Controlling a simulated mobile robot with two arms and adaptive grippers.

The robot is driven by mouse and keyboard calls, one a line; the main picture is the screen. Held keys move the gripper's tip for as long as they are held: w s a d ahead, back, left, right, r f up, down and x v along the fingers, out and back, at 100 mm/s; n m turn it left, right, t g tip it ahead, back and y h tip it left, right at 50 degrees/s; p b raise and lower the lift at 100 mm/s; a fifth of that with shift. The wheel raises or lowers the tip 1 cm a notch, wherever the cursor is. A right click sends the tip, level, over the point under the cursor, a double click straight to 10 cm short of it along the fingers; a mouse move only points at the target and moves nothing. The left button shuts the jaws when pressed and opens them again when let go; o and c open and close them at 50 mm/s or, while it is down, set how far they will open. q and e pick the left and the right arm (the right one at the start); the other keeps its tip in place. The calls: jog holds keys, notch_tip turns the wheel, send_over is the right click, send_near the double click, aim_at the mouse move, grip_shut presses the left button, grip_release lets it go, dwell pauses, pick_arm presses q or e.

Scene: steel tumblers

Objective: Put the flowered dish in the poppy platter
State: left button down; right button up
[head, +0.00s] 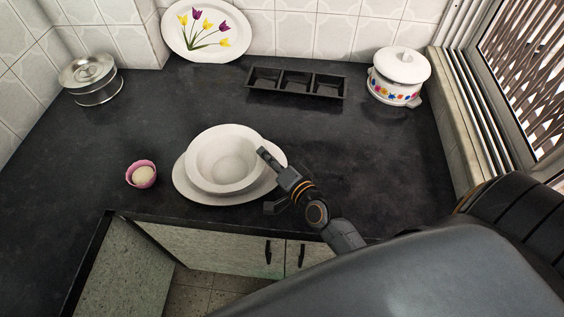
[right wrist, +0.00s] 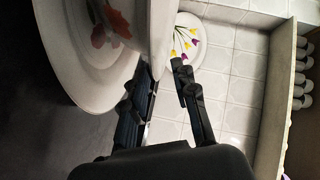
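The flowered dish (head: 228,160), a white wide-rimmed bowl, sits upright over the white poppy platter (head: 184,188), slightly toward its back. In the right wrist view the dish (right wrist: 162,30) fills the top, with its edge near the fingertips; the platter (right wrist: 62,62) curves at the left. Orange-red flowers show between them. My right gripper (head: 266,181) is at the right side of both, one finger over the dish's rim and the other lower by the platter's edge. In the right wrist view its fingers (right wrist: 163,68) stand apart. My left gripper is out of view.
A pink cup (head: 141,175) with a pale ball stands left. A steel container (head: 92,82), tulip plate (head: 190,45), black three-part tray (head: 297,84) and lidded white pot (head: 397,78) line the back. A cabinet door (head: 120,265) hangs open below the counter. The counter's right side is clear.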

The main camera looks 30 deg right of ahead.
jog(key=b+v, duration=0.1)
jog(key=v, duration=0.7)
jog(key=shift+s, duration=0.4)
